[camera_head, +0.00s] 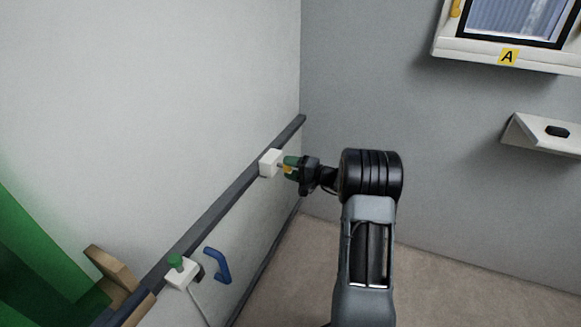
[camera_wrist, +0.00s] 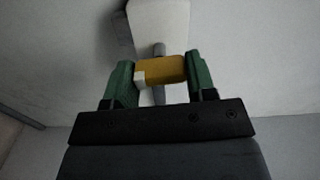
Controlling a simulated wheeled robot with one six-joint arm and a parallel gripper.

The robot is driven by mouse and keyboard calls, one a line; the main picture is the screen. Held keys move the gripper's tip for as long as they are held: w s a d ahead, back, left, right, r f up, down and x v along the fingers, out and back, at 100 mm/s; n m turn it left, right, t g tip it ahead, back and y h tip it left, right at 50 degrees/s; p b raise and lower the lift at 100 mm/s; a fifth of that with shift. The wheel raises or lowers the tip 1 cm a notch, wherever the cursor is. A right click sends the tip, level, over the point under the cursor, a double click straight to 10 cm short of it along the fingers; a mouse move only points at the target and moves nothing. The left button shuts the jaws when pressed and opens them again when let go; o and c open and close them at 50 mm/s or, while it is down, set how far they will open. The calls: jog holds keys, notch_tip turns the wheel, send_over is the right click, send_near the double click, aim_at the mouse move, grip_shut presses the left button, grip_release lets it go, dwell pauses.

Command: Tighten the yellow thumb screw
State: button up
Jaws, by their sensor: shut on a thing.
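The yellow thumb screw (camera_wrist: 165,70) sits between the green fingers of my gripper (camera_wrist: 160,82) in the wrist view, with a small white mark at its left end. A grey shaft runs from it to a white block (camera_wrist: 160,25). In the head view the white block (camera_head: 271,163) is mounted on the dark rail along the left wall. My gripper (camera_head: 290,166) reaches it from the right and is shut on the screw, of which only a little yellow (camera_head: 288,170) shows. How far the screw is turned in cannot be told.
A dark rail (camera_head: 225,200) runs along the left wall. A window marked A (camera_head: 508,57) and a small shelf (camera_head: 545,135) are at right. The floor (camera_head: 450,280) is clear.

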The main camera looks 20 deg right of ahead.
jog(key=m+p, duration=0.2)
jog(key=m, duration=0.2)
jog(key=shift+r+m, duration=0.15)
jog(key=shift+m, duration=0.15)
jog(key=m+p, duration=0.3)
jog(key=m, duration=0.1)
jog(key=shift+m, duration=0.3)
jog(key=m+p, duration=0.3)
jog(key=m, duration=0.2)
jog(key=shift+m+p, duration=1.1)
jog(key=shift+m, duration=0.4)
jog(key=shift+f, duration=0.2)
jog(key=o, duration=0.9)
jog(key=shift+o, duration=0.2)
jog(key=shift+s, duration=0.1)
jog(key=p+v, duration=0.1)
jog(key=v, duration=1.2)
jog(key=shift+s+d+p, duration=0.25)
jog(key=shift+d+p, duration=0.05)
